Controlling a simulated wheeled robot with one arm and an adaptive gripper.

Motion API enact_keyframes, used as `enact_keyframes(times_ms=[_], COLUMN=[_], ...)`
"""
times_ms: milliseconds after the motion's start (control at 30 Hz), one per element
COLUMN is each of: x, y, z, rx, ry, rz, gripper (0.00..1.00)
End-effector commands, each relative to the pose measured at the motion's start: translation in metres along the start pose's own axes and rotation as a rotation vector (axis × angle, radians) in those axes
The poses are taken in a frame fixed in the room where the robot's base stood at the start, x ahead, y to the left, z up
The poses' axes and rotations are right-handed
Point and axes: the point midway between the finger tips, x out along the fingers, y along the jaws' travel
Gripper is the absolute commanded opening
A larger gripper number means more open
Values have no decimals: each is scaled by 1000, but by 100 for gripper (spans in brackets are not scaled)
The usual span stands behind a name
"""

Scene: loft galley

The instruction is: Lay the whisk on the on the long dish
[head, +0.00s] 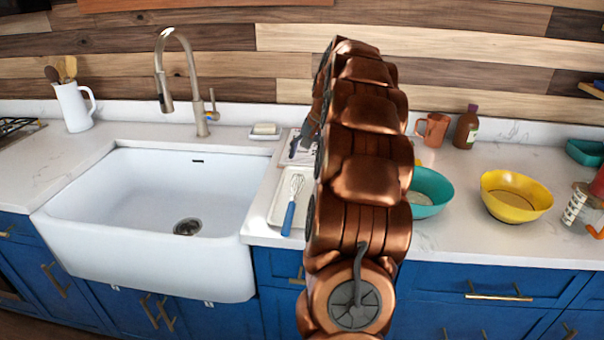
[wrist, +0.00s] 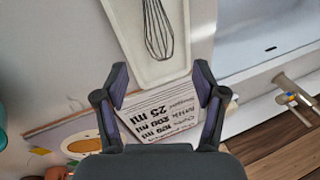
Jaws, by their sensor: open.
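The whisk (head: 291,204), with a blue handle and wire loops, lies on the cream long dish (head: 276,212) on the counter right of the sink. Its handle points toward the counter front. In the wrist view the wire loops (wrist: 158,30) rest inside the dish (wrist: 122,25), and the handle is out of frame. My gripper (wrist: 162,80) is open and empty, near the dish's back end and over a printed card (wrist: 160,113). Nothing is between its fingers, and it is apart from the whisk. In the head view my arm hides the counter just right of the dish.
The white sink (head: 165,200) and faucet (head: 190,85) are to the left. A soap dish (head: 265,132) stands behind the long dish. A teal bowl (head: 430,190), yellow bowl (head: 516,198), orange mug (head: 433,130) and brown bottle (head: 466,128) stand to the right.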

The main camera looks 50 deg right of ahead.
Motion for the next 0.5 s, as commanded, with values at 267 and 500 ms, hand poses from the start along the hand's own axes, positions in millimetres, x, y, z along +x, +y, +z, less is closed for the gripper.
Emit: enact_keyframes(times_ms=[267,500], x=[-25,-30], y=[0,0], z=[0,0], rx=[1,1], ry=[0,0], rz=[0,0], gripper=[70,70])
